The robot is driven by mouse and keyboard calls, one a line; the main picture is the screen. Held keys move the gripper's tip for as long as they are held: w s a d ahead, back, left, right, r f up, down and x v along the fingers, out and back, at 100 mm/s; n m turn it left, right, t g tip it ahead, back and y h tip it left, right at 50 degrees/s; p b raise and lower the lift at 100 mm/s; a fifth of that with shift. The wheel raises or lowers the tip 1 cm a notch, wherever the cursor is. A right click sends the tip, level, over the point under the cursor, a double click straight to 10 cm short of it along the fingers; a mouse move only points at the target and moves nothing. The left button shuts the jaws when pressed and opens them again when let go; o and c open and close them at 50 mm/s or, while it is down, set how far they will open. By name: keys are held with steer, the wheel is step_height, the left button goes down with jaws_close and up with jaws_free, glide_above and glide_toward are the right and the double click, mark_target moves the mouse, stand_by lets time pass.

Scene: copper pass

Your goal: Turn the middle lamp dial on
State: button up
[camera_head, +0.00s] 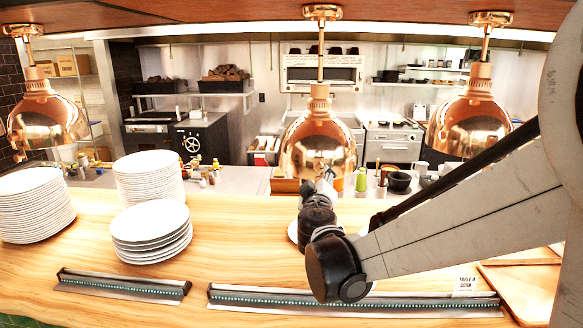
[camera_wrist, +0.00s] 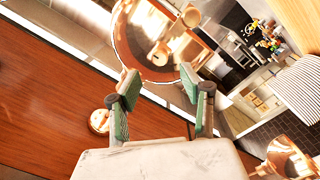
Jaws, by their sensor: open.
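The middle lamp (camera_head: 318,135) hangs on a copper stem and has a shiny copper shade. My gripper (camera_head: 322,190) is small and partly hidden at the end of my arm, overlapping the lower edge of this shade in the head view. In the wrist view my gripper (camera_wrist: 160,80) is open, its two green-padded fingers apart with nothing between them. A large copper shade (camera_wrist: 126,38) lies just beyond the fingertips. Whether the fingers touch it cannot be told.
Copper lamps hang at left (camera_head: 47,110) and right (camera_head: 468,120). Stacks of white plates (camera_head: 150,226) stand on the left of the wooden counter (camera_head: 225,240). Ticket rails (camera_head: 350,301) lie along its front. A wooden overhead panel (camera_wrist: 50,95) fills the left of the wrist view.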

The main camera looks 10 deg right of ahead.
mark_target(319, 169)
steer(key=shift+p+x, duration=0.65)
steer(key=shift+x, duration=2.8)
steer(key=shift+c, duration=0.2)
jaws_close()
